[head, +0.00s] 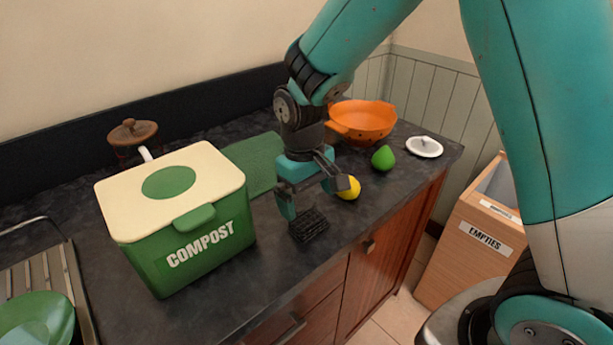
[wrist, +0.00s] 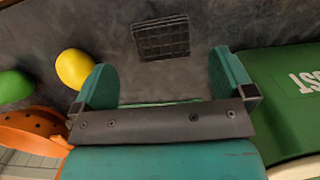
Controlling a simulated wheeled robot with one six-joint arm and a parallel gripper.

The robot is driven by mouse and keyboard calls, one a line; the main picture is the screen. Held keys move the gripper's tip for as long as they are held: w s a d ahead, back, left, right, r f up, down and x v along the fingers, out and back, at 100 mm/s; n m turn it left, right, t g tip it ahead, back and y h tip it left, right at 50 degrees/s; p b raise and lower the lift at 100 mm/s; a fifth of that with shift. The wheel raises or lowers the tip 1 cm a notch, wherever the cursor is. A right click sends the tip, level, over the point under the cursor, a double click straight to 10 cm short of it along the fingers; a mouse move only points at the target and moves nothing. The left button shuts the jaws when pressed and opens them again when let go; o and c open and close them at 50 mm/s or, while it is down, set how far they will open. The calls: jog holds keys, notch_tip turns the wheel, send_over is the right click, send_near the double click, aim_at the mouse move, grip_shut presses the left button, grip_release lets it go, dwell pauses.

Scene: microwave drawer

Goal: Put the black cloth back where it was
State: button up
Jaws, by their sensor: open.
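The black cloth (head: 308,225) lies on the dark countertop close to its front edge, to the right of the compost bin. It has a grid pattern and looks square in the wrist view (wrist: 162,38). My gripper (head: 318,200) is above and just behind the cloth, open and empty. In the wrist view my two teal fingers (wrist: 160,85) are spread wide, and the cloth lies beyond their tips, apart from them.
The green compost bin (head: 190,225) stands left of my gripper. A yellow lemon (head: 349,188), a green fruit (head: 383,158), an orange colander (head: 362,121) and a white lid (head: 424,147) are to the right. A green mat (head: 252,160) lies behind. An empties bin (head: 465,240) stands beside the counter.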

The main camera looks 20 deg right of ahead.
aim_at(306, 217)
jog(key=s+a+r+n+y, duration=0.15)
jog(key=s+r, duration=0.35)
jog(key=r, duration=0.5)
jog(key=s+a+r+n+t+y, duration=0.1)
jog(key=s+a+r+n+y, duration=0.1)
jog(key=s, duration=1.1)
jog(key=shift+s+a+r+y, duration=0.4)
jog(key=shift+a+r+y, duration=0.15)
jog(key=shift+r, duration=0.15)
jog(key=shift+c, duration=0.5)
